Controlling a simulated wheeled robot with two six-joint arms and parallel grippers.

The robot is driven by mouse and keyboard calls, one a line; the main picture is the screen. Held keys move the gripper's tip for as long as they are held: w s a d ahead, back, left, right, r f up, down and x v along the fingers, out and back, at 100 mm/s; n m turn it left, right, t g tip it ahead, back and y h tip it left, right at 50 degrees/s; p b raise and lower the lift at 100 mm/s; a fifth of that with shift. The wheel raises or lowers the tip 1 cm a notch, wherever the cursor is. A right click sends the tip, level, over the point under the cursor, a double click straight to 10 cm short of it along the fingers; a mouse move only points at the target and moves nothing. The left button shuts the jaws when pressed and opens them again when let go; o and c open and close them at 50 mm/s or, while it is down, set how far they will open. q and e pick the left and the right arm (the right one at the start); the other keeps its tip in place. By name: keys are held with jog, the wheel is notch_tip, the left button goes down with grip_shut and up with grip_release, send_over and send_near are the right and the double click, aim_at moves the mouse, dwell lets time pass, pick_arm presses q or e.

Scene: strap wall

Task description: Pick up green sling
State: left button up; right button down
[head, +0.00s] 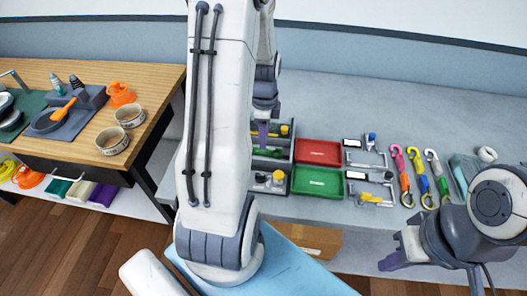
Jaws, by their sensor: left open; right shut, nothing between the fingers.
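Three hooked straps lie in a row on the grey bench, right of centre in the head view. The rightmost strap (443,186) has a pale hook and a green lower body. The middle one (422,184) has a green-yellow hook and a blue body. The left one (404,181) has a pink hook and an orange-red body. I cannot tell surely which is the green sling. My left gripper (262,136) is over the grey organiser, left of the straps; it is open, partly hidden behind my arm. My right gripper (396,260) is shut and empty at the bench's front edge, below the straps.
A grey organiser (289,166) with small parts stands beside red (319,152) and green (318,182) trays. Clamp-like tools (371,194) lie between trays and straps. A wooden table (148,80) at left holds bowls (112,141); folded cloths (80,190) lie on its lower shelf.

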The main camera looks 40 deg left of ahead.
aim_at(263, 152)
pick_arm(q)
notch_tip(263, 152, down, 5)
jog(key=shift+a+f+p, duration=0.1)
jog(key=shift+f+p, duration=0.05)
jog(key=shift+p, duration=0.25)
grip_shut()
